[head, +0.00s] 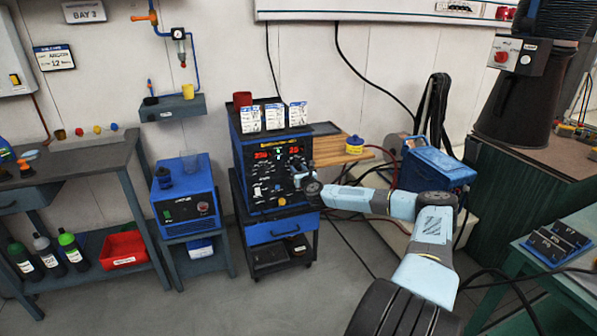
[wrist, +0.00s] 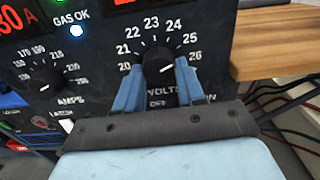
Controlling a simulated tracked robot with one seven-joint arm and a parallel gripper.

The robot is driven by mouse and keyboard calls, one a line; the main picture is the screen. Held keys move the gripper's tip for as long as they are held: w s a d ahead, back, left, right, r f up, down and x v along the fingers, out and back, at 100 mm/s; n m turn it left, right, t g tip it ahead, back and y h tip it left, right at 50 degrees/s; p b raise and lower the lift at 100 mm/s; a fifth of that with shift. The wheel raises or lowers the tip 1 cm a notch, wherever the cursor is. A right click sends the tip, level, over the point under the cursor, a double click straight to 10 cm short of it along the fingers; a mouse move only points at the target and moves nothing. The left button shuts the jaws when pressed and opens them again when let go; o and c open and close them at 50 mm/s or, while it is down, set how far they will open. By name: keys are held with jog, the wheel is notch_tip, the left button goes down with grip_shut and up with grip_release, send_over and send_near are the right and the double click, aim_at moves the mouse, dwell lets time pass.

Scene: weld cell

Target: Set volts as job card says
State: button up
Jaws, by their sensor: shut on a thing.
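My gripper (wrist: 159,84) is shut on the knob, one pale blue finger on each side. In the head view my gripper (head: 301,181) is against the front of the blue and black welder (head: 268,195). Three white cards (head: 275,117) stand on top of the welder; their text is too small to read.
The amps knob (wrist: 44,80) and a lit gas OK lamp (wrist: 75,31) are left of the volts knob. A wooden shelf (wrist: 280,45) juts out at right. A wall card (head: 54,57) reading 12 hangs at left. Red displays (head: 262,154) are lit.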

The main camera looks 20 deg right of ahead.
dwell(0.5)
jog(key=o, duration=1)
jog(key=shift+s, duration=0.1)
jog(key=s, duration=1.3)
jog(key=shift+s, duration=0.3)
jog(key=shift+a, duration=0.1)
